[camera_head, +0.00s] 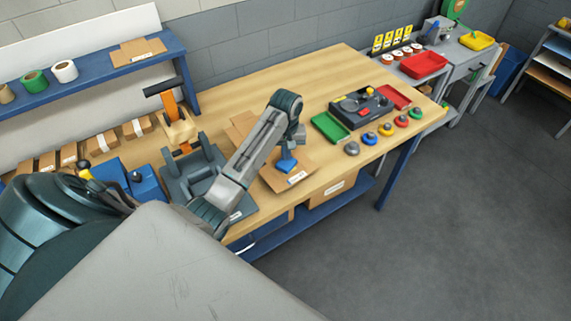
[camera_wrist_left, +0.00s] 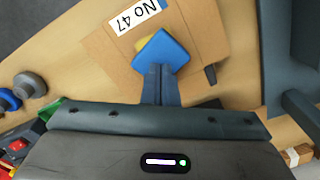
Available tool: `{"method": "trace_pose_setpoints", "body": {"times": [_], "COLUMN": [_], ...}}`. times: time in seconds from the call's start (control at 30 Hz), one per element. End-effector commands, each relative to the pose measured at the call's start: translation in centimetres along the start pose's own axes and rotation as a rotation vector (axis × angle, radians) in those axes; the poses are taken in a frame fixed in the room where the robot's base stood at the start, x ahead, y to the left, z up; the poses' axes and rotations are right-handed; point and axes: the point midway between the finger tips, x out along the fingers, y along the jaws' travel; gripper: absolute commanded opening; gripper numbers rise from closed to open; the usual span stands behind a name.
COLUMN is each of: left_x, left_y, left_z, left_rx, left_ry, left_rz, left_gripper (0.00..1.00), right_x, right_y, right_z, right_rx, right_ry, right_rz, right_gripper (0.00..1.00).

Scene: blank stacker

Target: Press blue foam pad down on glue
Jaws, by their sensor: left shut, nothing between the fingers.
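The blue foam pad (camera_wrist_left: 158,52) lies on a brown cardboard piece (camera_wrist_left: 105,62) that bears a white label (camera_wrist_left: 137,14) reading "No 47". A small patch of yellow glue (camera_wrist_left: 141,44) shows at the pad's edge. In the head view the blue pad (camera_head: 287,166) sits on the cardboard (camera_head: 278,184) near the table's front edge. My left gripper (camera_wrist_left: 161,72) is shut and empty, its fingertips over the pad's near part; whether they touch it is hard to tell. My right gripper is not in view.
A grey fixture (camera_head: 187,172) with an orange lever stands left of the cardboard. A green tray (camera_head: 331,127), a dark box (camera_head: 362,105), a red tray (camera_head: 394,97) and several coloured knobs (camera_head: 386,129) lie to the right. The table's back middle (camera_head: 300,75) is clear.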

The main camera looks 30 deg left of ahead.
Motion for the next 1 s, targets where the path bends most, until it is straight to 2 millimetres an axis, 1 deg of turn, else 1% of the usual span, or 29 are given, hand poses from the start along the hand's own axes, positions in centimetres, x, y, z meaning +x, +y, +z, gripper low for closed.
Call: {"method": "trace_pose_setpoints", "body": {"times": [0.27,1.0], "left_x": [0.4,1.5], "left_y": [0.0,0.0], "left_z": [0.0,0.0], "left_rx": [0.000,0.000], "left_ry": [0.000,0.000], "left_rz": [0.000,0.000], "left_gripper": [0.00,0.00], "right_x": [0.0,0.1], "right_y": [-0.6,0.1], "right_z": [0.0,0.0], "right_rx": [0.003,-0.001], "right_ry": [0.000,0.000], "right_rz": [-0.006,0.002], "right_gripper": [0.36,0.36]}}
